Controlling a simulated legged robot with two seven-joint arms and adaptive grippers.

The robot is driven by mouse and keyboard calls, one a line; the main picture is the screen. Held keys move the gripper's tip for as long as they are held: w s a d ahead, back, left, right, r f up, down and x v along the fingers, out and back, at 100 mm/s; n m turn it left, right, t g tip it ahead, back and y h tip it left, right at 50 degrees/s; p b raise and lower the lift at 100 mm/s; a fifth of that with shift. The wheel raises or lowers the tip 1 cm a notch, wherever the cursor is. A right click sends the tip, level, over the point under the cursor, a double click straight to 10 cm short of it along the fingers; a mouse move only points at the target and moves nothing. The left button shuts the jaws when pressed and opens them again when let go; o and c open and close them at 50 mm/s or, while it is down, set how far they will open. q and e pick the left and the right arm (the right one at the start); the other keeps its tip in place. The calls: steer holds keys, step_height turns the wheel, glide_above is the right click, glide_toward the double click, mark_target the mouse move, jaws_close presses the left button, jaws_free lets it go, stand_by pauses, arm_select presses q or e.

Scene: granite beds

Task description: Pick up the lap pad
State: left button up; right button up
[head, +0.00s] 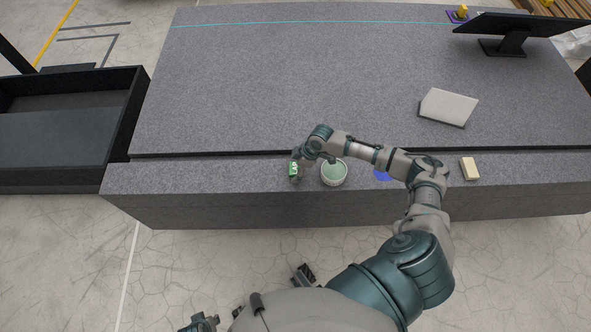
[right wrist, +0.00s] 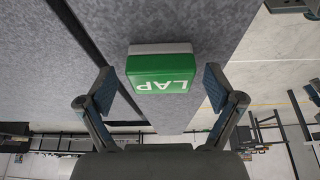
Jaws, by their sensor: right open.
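The lap pad (head: 293,169) is a small green block with white "LAP" lettering, at the left part of the granite bed's lower front ledge. In the right wrist view the lap pad (right wrist: 160,72) shows its green side, with the lettering upside down and a pale layer along its far edge. My right gripper (head: 295,164) is at the lap pad. In the right wrist view the right gripper (right wrist: 159,86) is open, with a finger on either side of the pad and visible gaps.
A pale green round bowl (head: 334,173) stands just right of the lap pad. A blue item (head: 382,174) is partly behind my arm, and a beige block (head: 469,168) lies farther right. A whitish slab (head: 448,104) and a monitor (head: 512,28) are on the upper surface (head: 250,80). A black tray (head: 65,135) is at left.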

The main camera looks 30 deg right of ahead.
mark_target(293, 169)
steer(key=shift+a, duration=0.5)
steer(key=shift+d, duration=0.35)
steer(key=c, duration=0.7)
steer(key=shift+d+f, duration=0.15)
steer(key=shift+d, duration=0.1)
steer(key=shift+c, duration=1.4)
steer(key=shift+d+f, duration=0.1)
steer(key=shift+d, duration=0.05)
steer(key=shift+a+r, duration=0.3)
steer(key=shift+a, duration=0.15)
steer(key=shift+r, duration=0.35)
steer(key=v, duration=0.1)
steer(key=p+v, duration=0.1)
steer(key=v, duration=0.1)
steer(key=shift+a, duration=0.25)
arm_select(q)
step_height(293, 169, down, 8)
steer(key=s+p, duration=0.1)
steer(key=p, duration=0.1)
steer(key=shift+s+f, duration=0.2)
steer(key=shift+s, duration=0.05)
arm_select(e)
steer(key=s+d+r, duration=0.1)
steer(key=s+d, duration=0.2)
steer(key=s, duration=1.1)
steer(key=shift+s+d, duration=0.3)
steer(key=shift+s, duration=0.1)
steer(key=shift+r, duration=0.1)
